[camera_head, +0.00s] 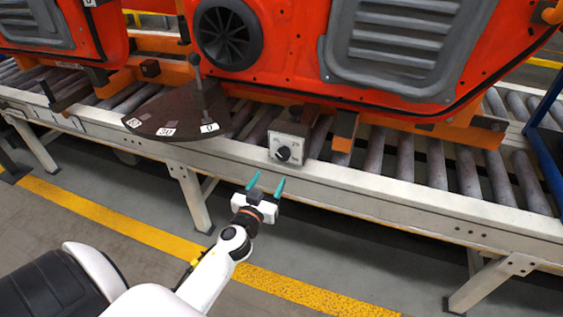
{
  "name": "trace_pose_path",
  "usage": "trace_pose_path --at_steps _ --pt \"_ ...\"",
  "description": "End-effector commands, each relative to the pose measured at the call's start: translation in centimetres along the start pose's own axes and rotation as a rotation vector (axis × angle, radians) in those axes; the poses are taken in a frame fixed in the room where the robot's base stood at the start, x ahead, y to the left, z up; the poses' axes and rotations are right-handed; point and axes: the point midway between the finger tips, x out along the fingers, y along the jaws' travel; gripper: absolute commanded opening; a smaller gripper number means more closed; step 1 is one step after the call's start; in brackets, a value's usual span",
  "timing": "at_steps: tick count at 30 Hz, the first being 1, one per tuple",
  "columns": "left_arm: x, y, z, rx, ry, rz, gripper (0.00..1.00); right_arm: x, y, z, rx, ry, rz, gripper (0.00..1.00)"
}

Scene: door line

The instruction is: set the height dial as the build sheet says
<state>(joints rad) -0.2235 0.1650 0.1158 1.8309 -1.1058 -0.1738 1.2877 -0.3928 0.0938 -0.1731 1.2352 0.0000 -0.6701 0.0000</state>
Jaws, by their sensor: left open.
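The height dial is a black round knob (283,153) on a pale square plate (289,143) with small markings around it, fixed at the near edge of the conveyor. The markings are too small to read surely, and so is the knob's setting. My left gripper (265,184) has teal fingertips spread apart and empty. It is just below and left of the dial in the picture, apart from it. The build sheet cannot be made out in this view. My right gripper is not in view.
A roller conveyor (370,188) crosses the view, carrying orange-red door panels (290,45). Left of the dial, a dark fan-shaped plate (165,115) with numbered labels bears an upright lever (198,85). A blue frame (548,150) stands at right. The floor before the conveyor is clear.

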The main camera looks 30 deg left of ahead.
Motion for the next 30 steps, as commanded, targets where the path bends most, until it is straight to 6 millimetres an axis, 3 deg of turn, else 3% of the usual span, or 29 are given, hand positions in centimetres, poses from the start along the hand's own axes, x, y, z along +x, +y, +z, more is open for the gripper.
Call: trace_pose_path --at_steps 9,15,21,29,30 --pt "6.5 0.0 0.1 0.002 0.001 0.001 0.59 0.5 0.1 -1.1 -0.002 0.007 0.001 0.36" --pt "9.4 0.0 -0.1 0.002 0.002 0.001 0.59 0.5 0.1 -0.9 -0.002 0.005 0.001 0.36" --pt "10.5 0.0 -0.1 0.001 0.004 0.001 0.59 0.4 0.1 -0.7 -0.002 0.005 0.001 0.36" --pt "10.6 0.0 -0.1 0.001 0.004 0.001 0.59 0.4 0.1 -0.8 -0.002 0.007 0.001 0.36" --pt "10.6 0.0 -0.1 0.001 0.004 0.001 0.52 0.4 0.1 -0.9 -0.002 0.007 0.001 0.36"
